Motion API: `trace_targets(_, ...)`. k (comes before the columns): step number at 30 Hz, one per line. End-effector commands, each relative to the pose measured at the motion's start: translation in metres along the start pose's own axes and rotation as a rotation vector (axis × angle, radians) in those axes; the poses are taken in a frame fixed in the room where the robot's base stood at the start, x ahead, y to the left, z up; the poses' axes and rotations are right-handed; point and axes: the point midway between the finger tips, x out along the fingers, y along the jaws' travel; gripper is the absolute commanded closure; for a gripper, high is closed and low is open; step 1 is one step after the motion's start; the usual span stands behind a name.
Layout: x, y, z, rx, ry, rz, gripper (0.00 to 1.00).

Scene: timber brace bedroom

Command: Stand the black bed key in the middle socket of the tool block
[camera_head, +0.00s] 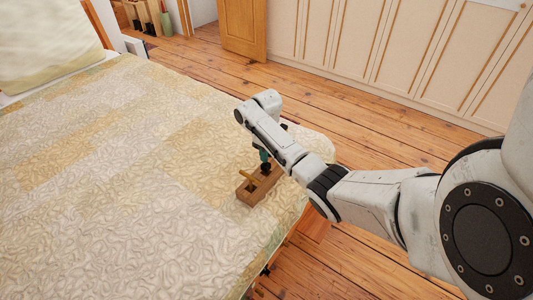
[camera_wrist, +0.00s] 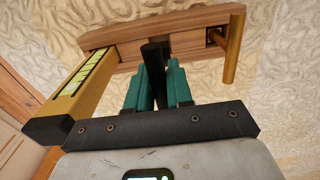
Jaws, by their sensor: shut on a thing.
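The tool block (camera_head: 245,198) is a long brown wooden block on the bed. It spans the top of the wrist view (camera_wrist: 190,42). My gripper (camera_head: 265,158) is over the block, pointing down. In the wrist view its teal fingers (camera_wrist: 158,88) are shut on the black bed key (camera_wrist: 152,55), a dark rod between them. The key's far end overlaps the middle of the block. I cannot tell whether it is inside the middle socket or just above it, as the rod and fingers hide that spot.
A brass-coloured tool (camera_wrist: 231,50) stands at the block's right end in the wrist view. A yellow tool with a green-striped panel (camera_wrist: 75,95) rises at its left end, close to my fingers. The quilted bed (camera_head: 120,190) is clear to the left; wooden floor (camera_head: 380,130) lies beyond.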

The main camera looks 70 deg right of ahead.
Motion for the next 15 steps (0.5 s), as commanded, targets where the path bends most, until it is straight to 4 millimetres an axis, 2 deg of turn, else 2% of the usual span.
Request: trace_targets(15, 0.029, 0.0, 0.0, 0.0, 0.0, 0.0, 1.0)
